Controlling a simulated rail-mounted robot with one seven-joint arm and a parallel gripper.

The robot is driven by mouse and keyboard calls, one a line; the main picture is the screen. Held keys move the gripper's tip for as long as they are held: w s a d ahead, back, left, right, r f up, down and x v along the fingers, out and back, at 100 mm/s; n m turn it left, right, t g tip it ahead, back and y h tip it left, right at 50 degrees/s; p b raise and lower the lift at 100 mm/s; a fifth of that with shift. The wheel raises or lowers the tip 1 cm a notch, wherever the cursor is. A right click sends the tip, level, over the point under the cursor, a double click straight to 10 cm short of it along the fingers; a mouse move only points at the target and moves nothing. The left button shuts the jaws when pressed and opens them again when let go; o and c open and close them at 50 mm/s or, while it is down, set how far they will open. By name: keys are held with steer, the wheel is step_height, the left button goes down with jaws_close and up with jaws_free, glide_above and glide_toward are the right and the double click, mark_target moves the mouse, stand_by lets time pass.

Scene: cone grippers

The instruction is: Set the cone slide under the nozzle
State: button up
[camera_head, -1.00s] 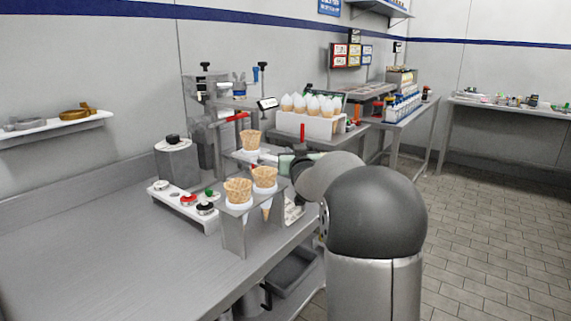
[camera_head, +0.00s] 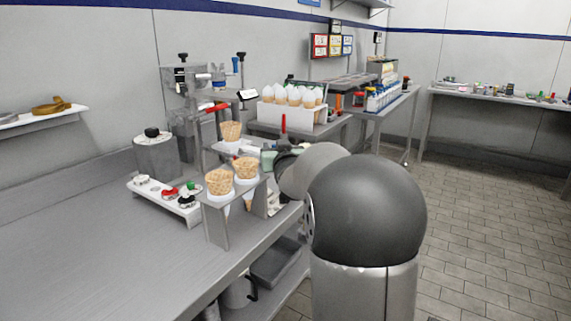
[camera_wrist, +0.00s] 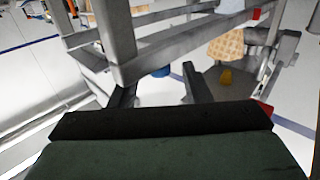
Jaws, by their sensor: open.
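The ice cream machine (camera_head: 190,95) stands against the wall at the back of the counter. A waffle cone (camera_head: 231,131) stands upright in a slide in front of the machine; part of a cone also shows in the wrist view (camera_wrist: 226,46). The slide itself is mostly hidden in the head view. I cannot tell exactly where the nozzle is. My gripper (camera_wrist: 160,90) is open in the wrist view, its two dark fingers close to grey metal bars, with nothing clearly between them. In the head view my arm hides most of it.
Two more cones (camera_head: 220,182) stand in a metal holder (camera_head: 217,222) at the counter's front edge. A white strip with topping jars (camera_head: 171,194) lies left of it. A white rack of filled cones (camera_head: 290,112) stands behind. The counter's left part (camera_head: 120,250) is clear.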

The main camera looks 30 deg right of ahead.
steer(key=v, duration=1.3)
steer(key=shift+s, duration=0.2)
